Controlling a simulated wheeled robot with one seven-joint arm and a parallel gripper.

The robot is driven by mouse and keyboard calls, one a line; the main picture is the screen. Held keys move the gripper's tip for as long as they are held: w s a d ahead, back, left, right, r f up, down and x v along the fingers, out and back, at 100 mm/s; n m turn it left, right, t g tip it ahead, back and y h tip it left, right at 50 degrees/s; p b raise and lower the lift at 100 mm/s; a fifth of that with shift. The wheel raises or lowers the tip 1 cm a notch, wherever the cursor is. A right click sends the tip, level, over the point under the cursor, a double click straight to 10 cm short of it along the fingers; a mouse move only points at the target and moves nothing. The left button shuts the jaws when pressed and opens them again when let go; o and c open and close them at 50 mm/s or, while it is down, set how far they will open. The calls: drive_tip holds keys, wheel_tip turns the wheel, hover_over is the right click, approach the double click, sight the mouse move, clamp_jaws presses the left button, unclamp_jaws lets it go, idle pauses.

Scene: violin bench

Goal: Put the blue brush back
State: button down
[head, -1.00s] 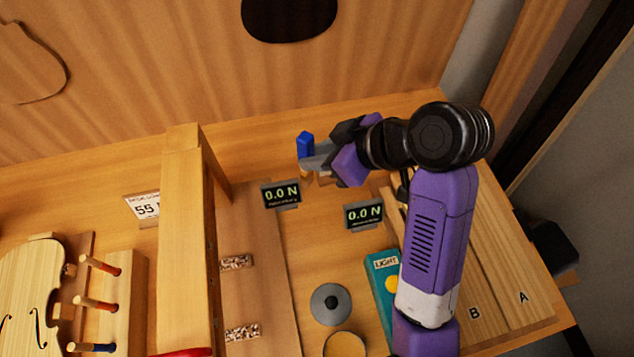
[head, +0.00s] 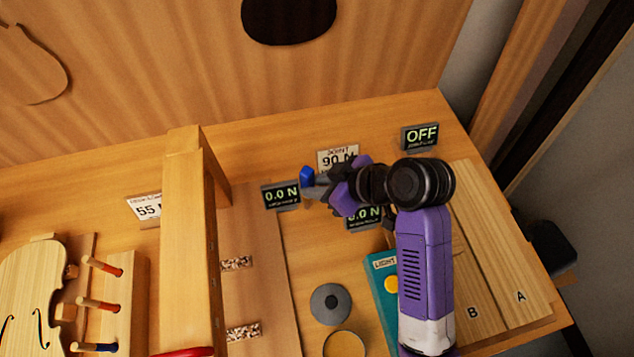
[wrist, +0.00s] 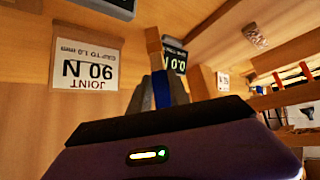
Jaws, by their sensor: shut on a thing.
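My gripper (head: 312,187) is shut on the blue brush, whose blue part (head: 306,173) shows beyond the fingertips in the head view. In the wrist view, blue (wrist: 161,88) sits between the two grey fingers, and a pale wooden part (wrist: 153,40) sticks out past them. The fingers hide part of the brush. It is held above the bench, near the small force displays.
A tall wooden divider (head: 187,250) stands between my gripper and the peg block. A violin body (head: 30,285) lies at far left. A grey disc (head: 331,303), a round tin (head: 344,345) and a teal light box (head: 383,290) are on the bench. A 90 N card (head: 338,160) stands behind.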

drive_tip(key=shift+f, duration=0.1)
drive_tip(key=c, duration=1.2)
unclamp_jaws()
drive_tip(key=b+v, duration=0.1)
drive_tip(key=v, duration=1.1)
drive_tip(key=shift+w, duration=0.15)
